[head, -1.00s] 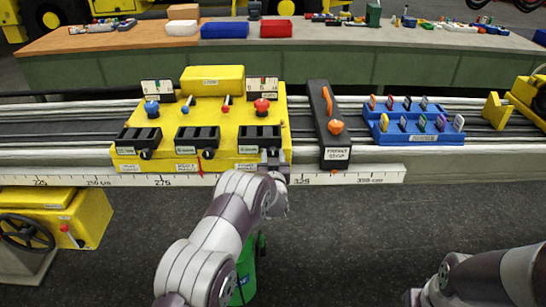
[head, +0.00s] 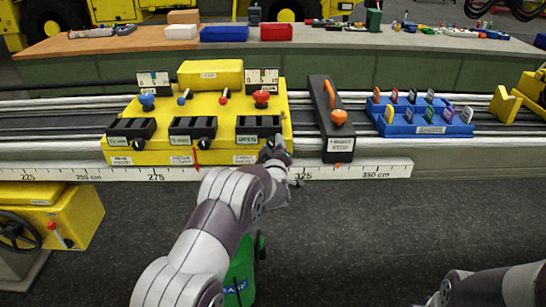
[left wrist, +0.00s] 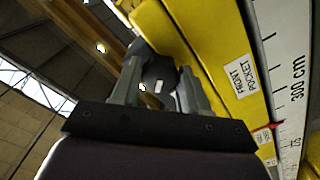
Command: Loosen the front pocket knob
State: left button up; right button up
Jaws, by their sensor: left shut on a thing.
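A yellow panel box (head: 215,115) stands on the rail bench. Its front pocket label (head: 245,160) sits low at the right front, and the same front pocket label (left wrist: 238,75) shows large in the left wrist view. My left gripper (head: 272,150) is at the panel's lower right front corner. In the left wrist view my left gripper (left wrist: 160,88) is shut on the dark front pocket knob (left wrist: 157,78), which has a small white mark. In the head view the gripper hides this knob. My right forearm shows at the lower right, but its gripper is out of view.
Other black knobs (head: 138,145) sit along the panel front. A white ruler (head: 360,170) runs along the bench edge below. A green bin (head: 241,275) is below my left arm.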

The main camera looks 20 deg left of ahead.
pick_arm(q)
jog(key=n+b, duration=1)
jog(key=b, duration=0.1)
jog(key=n+b, duration=0.9)
jog(key=b, duration=0.3)
jog(key=shift+f+n, duration=0.2)
jog(key=shift+n, duration=0.2)
jog(key=shift+r+n+b, duration=0.15)
jog(key=shift+n+b, duration=0.7)
jog(key=shift+n, duration=0.65)
jog(key=o, duration=1.1)
jog(key=shift+c, duration=0.2)
jog(key=shift+s, duration=0.1)
